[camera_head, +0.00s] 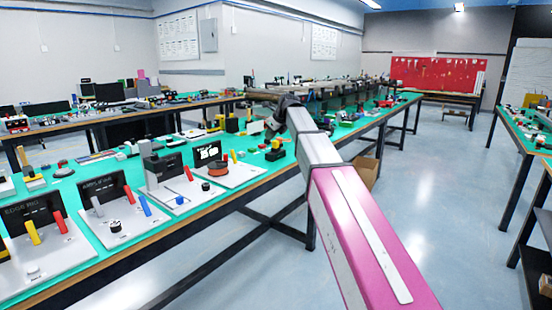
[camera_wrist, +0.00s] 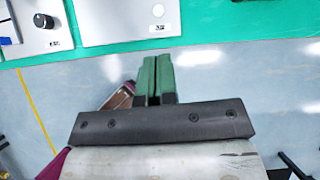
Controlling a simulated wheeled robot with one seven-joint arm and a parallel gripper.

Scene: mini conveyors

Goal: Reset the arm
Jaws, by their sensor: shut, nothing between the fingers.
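My arm reaches from the lower right of the head view up towards the green-topped workbench (camera_head: 262,165), with its pink link nearest the camera. My gripper shows in the wrist view (camera_wrist: 155,62) as two green fingers close together behind a dark crossbar. It is shut and empty. In the wrist view, the fingers point towards the green bench edge (camera_wrist: 215,32) and lie over the pale floor. In the head view, the far end of the arm is small and the fingers cannot be made out clearly.
Several panels with coloured levers and knobs, such as one with yellow and red levers (camera_head: 15,222), line the near bench. A cardboard box (camera_head: 365,171) sits under the bench. Another green table (camera_head: 522,125) stands at the right. The blue-grey floor (camera_head: 450,200) between is open.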

